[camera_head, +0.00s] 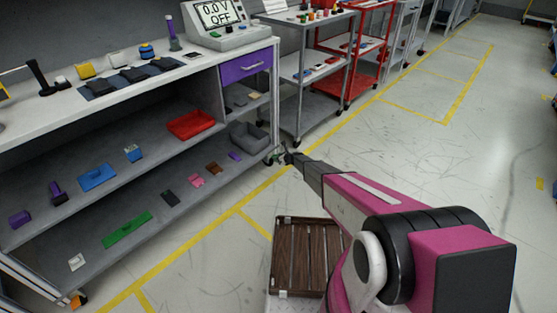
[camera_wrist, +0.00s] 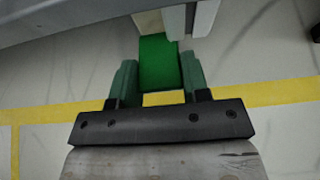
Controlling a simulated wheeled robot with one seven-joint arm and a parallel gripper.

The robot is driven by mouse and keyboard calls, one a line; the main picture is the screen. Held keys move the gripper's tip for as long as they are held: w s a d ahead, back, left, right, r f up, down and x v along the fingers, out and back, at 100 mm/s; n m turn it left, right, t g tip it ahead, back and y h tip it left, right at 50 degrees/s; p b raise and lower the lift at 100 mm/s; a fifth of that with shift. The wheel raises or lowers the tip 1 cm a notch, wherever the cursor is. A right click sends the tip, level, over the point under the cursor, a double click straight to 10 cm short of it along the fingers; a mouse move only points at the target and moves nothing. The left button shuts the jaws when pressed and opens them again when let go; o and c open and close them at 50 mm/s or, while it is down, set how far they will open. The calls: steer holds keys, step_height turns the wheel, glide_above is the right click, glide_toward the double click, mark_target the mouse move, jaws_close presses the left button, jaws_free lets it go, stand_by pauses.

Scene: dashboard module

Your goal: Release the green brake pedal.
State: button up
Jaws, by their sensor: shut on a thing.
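The green brake pedal (camera_wrist: 158,64) is a flat green block in the wrist view, at the foot of a light grey leg. My gripper (camera_wrist: 160,78) has one dark green finger on each side of the pedal, close against it, and is shut on it. In the head view my gripper (camera_head: 285,157) is at the front right corner foot of the workbench, low near the floor. The pedal is too small and too covered there to make out clearly. I cannot tell whether the pedal is pressed down or raised.
The workbench (camera_head: 140,165) has shelves with a red bin (camera_head: 191,124), a grey bin (camera_head: 249,138) and several small parts. A grey cart (camera_head: 310,75) and a red cart (camera_head: 357,62) stand behind. A dark slatted pallet (camera_head: 308,255) lies below my arm. The floor at right is clear.

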stand_by(0.4)
steer(key=o, duration=0.9)
steer(key=v, duration=1)
steer(key=shift+s+d+r, duration=0.2)
steer(key=shift+s+r, duration=0.05)
steer(key=s+d+r+n+g+h, duration=0.2)
steer(key=s+d+r+n, duration=0.5)
steer(key=s+r, duration=0.6)
steer(key=s+d+r+n+g+h, duration=0.3)
steer(key=s+d+r+n, duration=0.4)
steer(key=s, duration=1.1)
steer(key=s+d+r+n+g+h, duration=0.2)
steer(key=s+d+r+n+h, duration=0.2)
steer(key=s+d+r+n, duration=0.3)
steer(key=shift+s+d+r+n+g+h, duration=0.15)
steer(key=shift+s+r+n, duration=0.6)
steer(key=shift+s+r, duration=1)
steer(key=shift+s+r+n+g+h, duration=0.1)
steer(key=shift+s+r+n, duration=0.95)
steer(key=shift+r, duration=1.1)
steer(key=shift+s+d+r+n+g+h, duration=0.15)
steer(key=shift+s+r+n, duration=0.35)
steer(key=shift+s+r, duration=1.4)
